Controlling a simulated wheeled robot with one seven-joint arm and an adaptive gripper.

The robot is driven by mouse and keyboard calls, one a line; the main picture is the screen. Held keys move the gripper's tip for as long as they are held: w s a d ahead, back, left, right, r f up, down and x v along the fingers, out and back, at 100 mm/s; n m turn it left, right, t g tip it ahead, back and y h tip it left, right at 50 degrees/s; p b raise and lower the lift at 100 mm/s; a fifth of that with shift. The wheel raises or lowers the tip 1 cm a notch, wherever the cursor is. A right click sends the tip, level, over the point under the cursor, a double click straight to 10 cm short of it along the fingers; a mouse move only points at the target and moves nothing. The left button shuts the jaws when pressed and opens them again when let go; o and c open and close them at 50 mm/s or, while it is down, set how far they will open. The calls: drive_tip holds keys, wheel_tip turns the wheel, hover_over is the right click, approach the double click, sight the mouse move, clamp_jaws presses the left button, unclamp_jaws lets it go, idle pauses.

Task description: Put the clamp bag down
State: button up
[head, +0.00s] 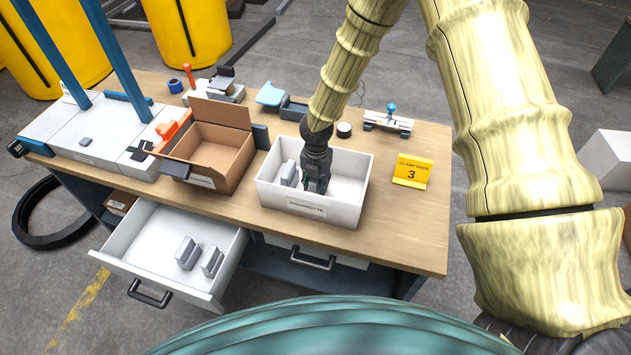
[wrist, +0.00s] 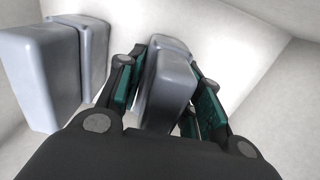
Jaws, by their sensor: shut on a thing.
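My gripper (head: 316,184) reaches down into a white open box (head: 312,214) on the workbench. In the wrist view my gripper (wrist: 165,95) is shut on a grey clamp bag (wrist: 166,88), with a green-padded finger on each side. The held bag is inside the box walls; I cannot tell whether it touches the box floor. In the head view it is mostly hidden by the gripper and the front wall. Another grey bag (head: 289,172) stands upright at the left side of the box, and shows left of the held one in the wrist view (wrist: 50,70), apart from it.
An open cardboard box (head: 222,150) stands left of the white box. A yellow sign (head: 412,172) reading 3 stands to the right. An open drawer (head: 155,235) below holds grey bags (head: 198,256). The bench's front right is clear.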

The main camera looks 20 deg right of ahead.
drive_tip(key=shift+f, duration=0.2)
drive_tip(key=o, duration=1.1)
drive_tip(key=shift+w+r, duration=0.1)
drive_tip(key=shift+r+b, duration=1.45)
drive_tip(key=shift+r, duration=4.65)
